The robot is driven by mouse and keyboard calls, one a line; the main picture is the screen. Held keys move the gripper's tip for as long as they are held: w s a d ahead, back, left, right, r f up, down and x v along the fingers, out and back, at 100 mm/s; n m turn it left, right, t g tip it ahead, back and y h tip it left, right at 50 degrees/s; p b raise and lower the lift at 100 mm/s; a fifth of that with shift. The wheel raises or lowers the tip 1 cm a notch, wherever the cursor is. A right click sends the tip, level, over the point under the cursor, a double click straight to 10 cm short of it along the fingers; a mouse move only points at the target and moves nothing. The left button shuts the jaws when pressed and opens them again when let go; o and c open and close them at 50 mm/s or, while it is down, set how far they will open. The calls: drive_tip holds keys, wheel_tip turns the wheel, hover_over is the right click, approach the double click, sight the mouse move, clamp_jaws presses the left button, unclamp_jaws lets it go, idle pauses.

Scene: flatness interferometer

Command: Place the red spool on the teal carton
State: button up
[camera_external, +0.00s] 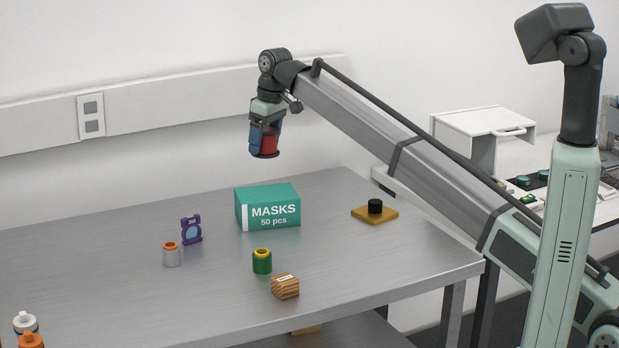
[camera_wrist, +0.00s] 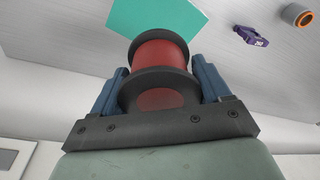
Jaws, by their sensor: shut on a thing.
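The red spool (camera_external: 267,144) has dark flanges and is held between the blue fingers of my gripper (camera_external: 264,140), high above the table. In the wrist view the spool (camera_wrist: 160,55) sits between both fingers of my gripper (camera_wrist: 158,90), which is shut on it. The teal carton (camera_external: 268,208), marked "MASKS 50 pcs", stands on the table below the gripper, with its top bare. In the wrist view part of the carton's teal top (camera_wrist: 160,17) shows beyond the spool, which hides some of it.
A purple item (camera_external: 191,230) and a grey-orange cylinder (camera_external: 171,254) stand left of the carton. A green-yellow spool (camera_external: 262,261) and a wooden block (camera_external: 285,286) are in front. A yellow plate with a black knob (camera_external: 375,213) lies to the right.

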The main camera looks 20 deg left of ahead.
sight(263, 193)
drive_tip(key=shift+s+n, duration=0.15)
drive_tip(key=shift+n, duration=0.95)
drive_tip(key=shift+d+f, duration=0.1)
drive_tip(key=shift+f, duration=4.95)
drive_tip(key=o, duration=1.2)
drive_tip(key=shift+f, duration=0.15)
drive_tip(key=shift+c, duration=0.2)
drive_tip(key=r, duration=0.4)
drive_tip(key=d+r, duration=0.1)
drive_tip(key=r, duration=0.7)
drive_tip(key=shift+d+r, duration=0.1)
drive_tip(key=shift+d, duration=0.3)
